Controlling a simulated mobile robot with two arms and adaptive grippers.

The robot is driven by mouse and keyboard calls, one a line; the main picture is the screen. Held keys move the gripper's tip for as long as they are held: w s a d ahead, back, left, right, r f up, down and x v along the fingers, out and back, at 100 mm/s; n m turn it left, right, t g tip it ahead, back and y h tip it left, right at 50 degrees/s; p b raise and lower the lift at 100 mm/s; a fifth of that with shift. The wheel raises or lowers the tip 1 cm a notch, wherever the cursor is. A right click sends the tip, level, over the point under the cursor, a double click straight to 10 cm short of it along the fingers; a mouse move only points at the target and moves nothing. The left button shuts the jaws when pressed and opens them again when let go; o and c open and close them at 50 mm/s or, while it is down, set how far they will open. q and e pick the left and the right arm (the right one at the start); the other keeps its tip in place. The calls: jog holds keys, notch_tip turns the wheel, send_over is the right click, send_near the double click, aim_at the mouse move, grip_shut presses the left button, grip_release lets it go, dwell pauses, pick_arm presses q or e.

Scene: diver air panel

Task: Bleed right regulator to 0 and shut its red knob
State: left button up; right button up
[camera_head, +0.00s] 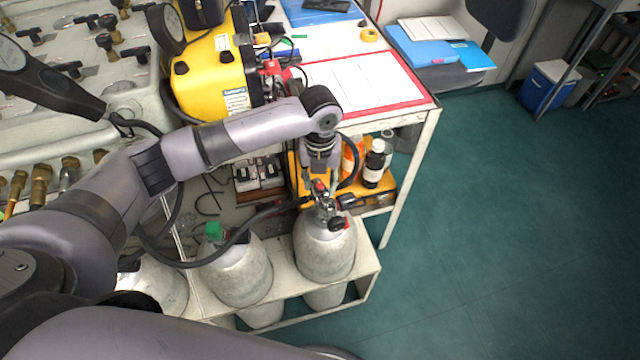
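The right grey cylinder (325,252) stands in a white rack, with a metal valve and a black knob (338,223) on top. A small red part (320,186), possibly the red knob, shows at this valve. A black hose runs from the valve to the left. My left gripper (322,188) points down right at the valve, with its fingers close around or beside the red part. The fingers are small and overlap the fittings, so their opening and any contact are unclear. No gauge reading can be made out. My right gripper is not in view.
A second cylinder (238,272) with a green cap (214,231) stands to the left in the rack (368,277). Behind are a bench with a red-edged sheet (365,80), a yellow case (212,75) and bottles (374,165). A valve panel (85,45) is at left. The green floor (500,230) is clear at right.

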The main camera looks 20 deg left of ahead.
pick_arm(q)
jog(key=shift+r, duration=0.1)
grip_shut()
dwell(0.3)
